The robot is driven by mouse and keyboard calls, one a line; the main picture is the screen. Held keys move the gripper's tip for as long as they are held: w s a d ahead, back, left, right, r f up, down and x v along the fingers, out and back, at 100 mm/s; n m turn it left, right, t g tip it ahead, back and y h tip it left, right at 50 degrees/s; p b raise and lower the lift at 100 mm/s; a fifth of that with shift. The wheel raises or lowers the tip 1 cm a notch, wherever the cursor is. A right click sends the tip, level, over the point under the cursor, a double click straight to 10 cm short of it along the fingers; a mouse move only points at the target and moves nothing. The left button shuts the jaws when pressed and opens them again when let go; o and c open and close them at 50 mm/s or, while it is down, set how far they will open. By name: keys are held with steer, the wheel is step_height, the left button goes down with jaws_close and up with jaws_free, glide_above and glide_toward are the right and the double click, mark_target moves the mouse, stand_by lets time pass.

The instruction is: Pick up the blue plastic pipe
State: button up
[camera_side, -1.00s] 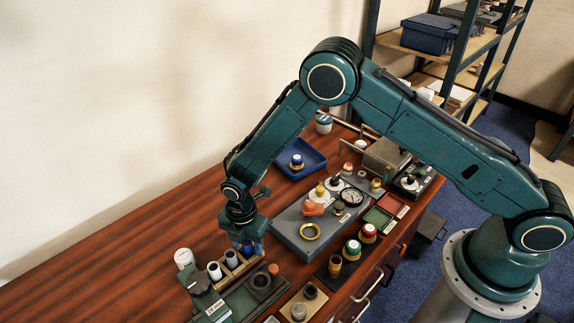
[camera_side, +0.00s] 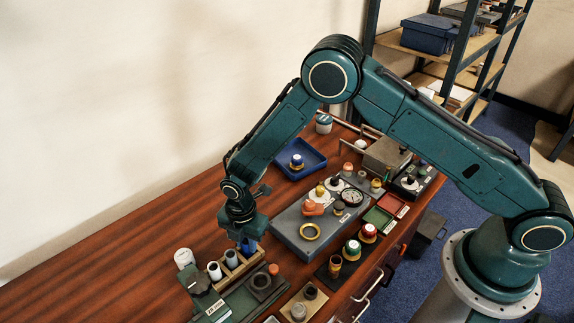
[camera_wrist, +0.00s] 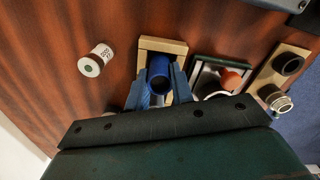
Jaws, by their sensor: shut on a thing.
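The blue plastic pipe (camera_wrist: 159,68) stands in a wooden rack and shows between my two fingers in the wrist view. My gripper (camera_wrist: 158,82) is shut on it, one finger on each side. In the side view the pipe (camera_side: 249,247) shows as a small blue patch under my gripper (camera_side: 247,240), at the right end of the wooden rack (camera_side: 237,271). The pipe's lower part is hidden by the rack and fingers. I cannot tell whether it is lifted at all.
Other short pipes, one white (camera_side: 214,270) and one grey-blue (camera_side: 231,258), stand in the same rack. A green vise-like fixture (camera_side: 207,300) is in front. A grey panel (camera_side: 290,235) lies right. Bare wood lies behind.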

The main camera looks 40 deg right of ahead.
mark_target(247, 242)
step_height(247, 242, up, 20)
steer(key=shift+f, duration=0.2)
stand_by(0.4)
stand_by(0.5)
